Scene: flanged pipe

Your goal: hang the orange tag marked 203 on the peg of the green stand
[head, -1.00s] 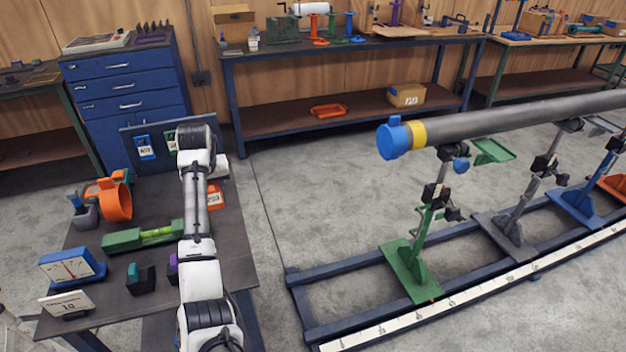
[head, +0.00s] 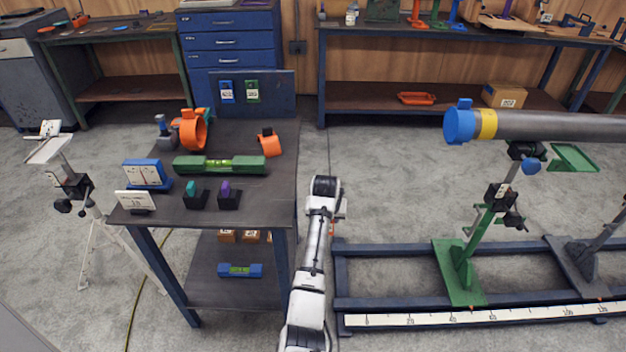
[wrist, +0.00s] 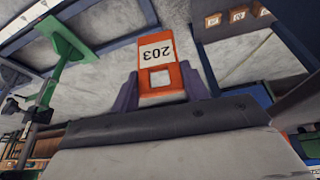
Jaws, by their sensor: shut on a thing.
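The orange tag marked 203 (wrist: 157,62) is in my gripper (wrist: 160,95), which is shut on its end. Its white label faces the wrist camera and reads upside down. In the head view my gripper (head: 337,215) is right of the work table, over the floor, and only a sliver of orange shows there. The green stand (head: 462,270) is to its right, on the blue rail frame, well apart from it. The stand also shows in the wrist view (wrist: 66,48) at upper left. I cannot clearly make out its peg.
The work table (head: 285,180) at left carries a green level (head: 220,165), an orange ring (head: 193,130) and a smaller orange piece (head: 268,142). The grey pipe (head: 550,126) with a blue end cap runs above the stands.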

